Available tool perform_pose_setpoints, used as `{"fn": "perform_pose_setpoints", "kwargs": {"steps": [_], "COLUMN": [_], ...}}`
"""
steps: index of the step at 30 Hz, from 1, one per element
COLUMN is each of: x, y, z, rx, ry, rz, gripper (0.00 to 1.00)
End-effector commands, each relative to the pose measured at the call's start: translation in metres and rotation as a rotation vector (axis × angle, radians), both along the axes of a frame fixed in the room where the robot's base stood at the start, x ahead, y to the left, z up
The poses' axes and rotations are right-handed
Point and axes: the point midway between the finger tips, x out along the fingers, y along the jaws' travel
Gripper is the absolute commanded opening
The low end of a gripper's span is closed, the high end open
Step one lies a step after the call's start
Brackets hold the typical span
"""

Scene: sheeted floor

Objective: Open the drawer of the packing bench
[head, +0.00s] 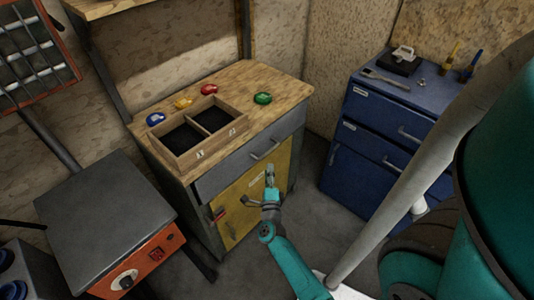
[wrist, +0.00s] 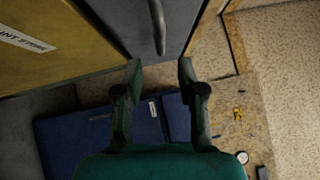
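The packing bench (head: 283,82) has a wooden top, a grey drawer (head: 235,168) under it and a yellow door (head: 240,205) below. The drawer looks shut, its front flush with the bench. Its bar handle (head: 265,150) is metal. In the wrist view the handle (wrist: 158,25) lies ahead of my gripper (wrist: 160,74), roughly in line with the gap between the fingers. The fingers are apart with nothing between them. In the head view my gripper (head: 270,175) is just below the handle, in front of the bench. The handle is not between the fingertips.
A divided wooden tray (head: 203,150) and several coloured items stand on the bench top. A blue drawer cabinet (head: 372,130) is to the right, with tools on top. A grey-topped orange unit (head: 105,205) is at the left. Grey floor (head: 300,215) is clear between bench and cabinet.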

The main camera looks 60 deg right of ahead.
Motion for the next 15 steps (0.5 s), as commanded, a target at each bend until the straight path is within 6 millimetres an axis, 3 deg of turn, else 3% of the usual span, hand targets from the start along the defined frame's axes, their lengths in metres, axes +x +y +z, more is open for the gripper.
{"fn": "perform_pose_setpoints", "kwargs": {"steps": [15], "x": [0.042], "y": [-0.07], "z": [0.013], "rx": [-0.003], "ry": [0.002], "rz": [0.0], "gripper": [0.39]}}
